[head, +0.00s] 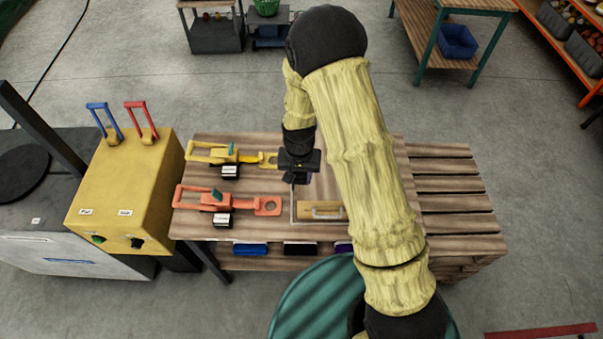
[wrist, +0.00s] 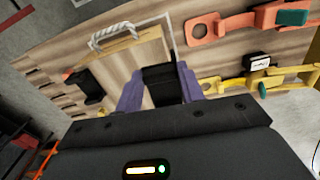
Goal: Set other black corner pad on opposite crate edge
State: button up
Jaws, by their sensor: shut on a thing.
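My gripper (head: 300,178) is over the wooden table, at the far side of the pale wooden crate (head: 308,217). In the wrist view its purple fingers (wrist: 160,90) are shut on a black corner pad (wrist: 160,75). The crate (wrist: 150,57) lies just beyond the held pad, with a rope handle (wrist: 113,35) on it. I cannot tell whether the held pad touches the crate. Another black piece (wrist: 90,88), seemingly the other pad, shows by the crate's left side in the wrist view. My arm hides that side in the head view.
A red clamp (head: 230,201) and a yellow clamp (head: 215,154) lie on the table left of the crate. A yellow control box (head: 125,190) with two levers stands further left. A slatted wooden pallet stack (head: 450,190) stands at the right.

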aim_at(300, 184)
jog(key=shift+w+f+b, duration=0.1)
jog(key=shift+f+b, duration=0.25)
jog(key=shift+f, duration=0.45)
jog(key=shift+s+a+f+b, duration=0.1)
jog(key=shift+s+f+b, duration=0.1)
jog(key=shift+f+b, duration=1.75)
jog(key=shift+f, duration=0.7)
jog(key=shift+w, duration=0.1)
jog(key=o, duration=1)
jog(key=shift+o, duration=0.2)
jog(key=shift+r, duration=0.1)
notch_tip(300, 184, up, 17)
jog(key=b, duration=0.3)
jog(key=shift+r, duration=0.15)
